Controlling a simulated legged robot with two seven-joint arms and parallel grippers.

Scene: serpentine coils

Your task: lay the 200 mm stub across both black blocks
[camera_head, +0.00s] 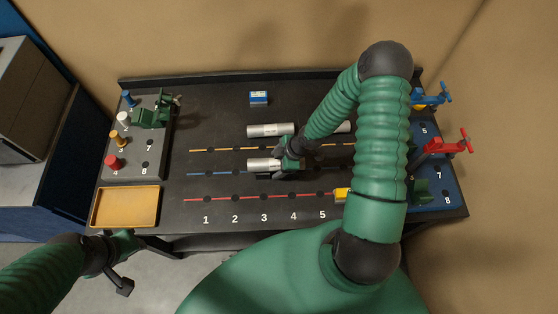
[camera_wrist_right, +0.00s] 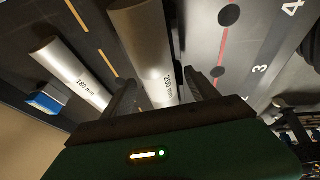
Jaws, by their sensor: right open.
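The 200 mm stub (camera_head: 262,164) is a silver cylinder near the middle of the dark bench, by the blue line. Its "200 mm" label shows in the right wrist view (camera_wrist_right: 147,50). My right gripper (camera_head: 287,162) is at the stub's right part. In the wrist view its two dark fingers stand apart, one on each side of the stub, with gaps showing, so it is open around it. I cannot make out the black blocks clearly; dark shapes lie under the stub. My left gripper (camera_head: 120,268) hangs off the bench's front left; its jaw state is unclear.
A 180 mm stub (camera_wrist_right: 70,72) lies beside the 200 mm one, further back. A small blue block (camera_head: 258,98) stands behind. A yellow tray (camera_head: 126,206) and a grey peg board (camera_head: 150,165) are left. Valves with red (camera_head: 447,142) and blue handles stand right.

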